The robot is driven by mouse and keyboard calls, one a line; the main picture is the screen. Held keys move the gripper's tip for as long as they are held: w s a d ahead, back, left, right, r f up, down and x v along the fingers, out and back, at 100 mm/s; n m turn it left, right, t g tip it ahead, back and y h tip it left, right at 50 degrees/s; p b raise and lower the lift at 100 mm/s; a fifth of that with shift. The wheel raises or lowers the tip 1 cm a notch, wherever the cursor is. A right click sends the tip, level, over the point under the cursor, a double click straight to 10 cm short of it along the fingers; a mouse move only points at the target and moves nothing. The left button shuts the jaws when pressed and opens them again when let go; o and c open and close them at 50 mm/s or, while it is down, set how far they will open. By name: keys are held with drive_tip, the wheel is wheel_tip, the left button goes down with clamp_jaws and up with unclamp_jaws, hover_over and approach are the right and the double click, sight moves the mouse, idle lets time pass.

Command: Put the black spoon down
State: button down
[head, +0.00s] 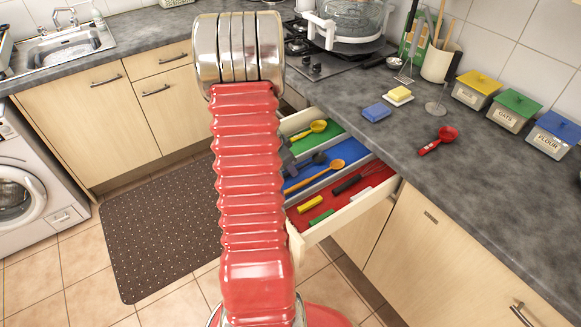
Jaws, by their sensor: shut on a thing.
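The black spoon (319,158) shows its dark bowl over the blue compartment of the open drawer (350,212). Its handle runs left toward my gripper (288,162), which shows only as a dark grey part beside my red arm. Most of the gripper is hidden behind the arm. It is shut on the spoon. I cannot tell whether the spoon touches the drawer floor. An orange spoon (315,178) lies in the blue compartment. A yellow spoon (317,127) lies in the green compartment. The red compartment holds a black-handled tool (348,184) and several other small things.
The stove stands behind. A dark mat (165,235) and a washing machine (38,190) are at left.

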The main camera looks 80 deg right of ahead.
drive_tip(key=shift+f, duration=0.2)
drive_tip(key=shift+f, duration=0.1)
drive_tip(key=c, duration=1.8)
unclamp_jaws()
drive_tip(key=shift+o, duration=0.2)
drive_tip(key=v, duration=1.2)
drive_tip(key=shift+s, duration=0.1)
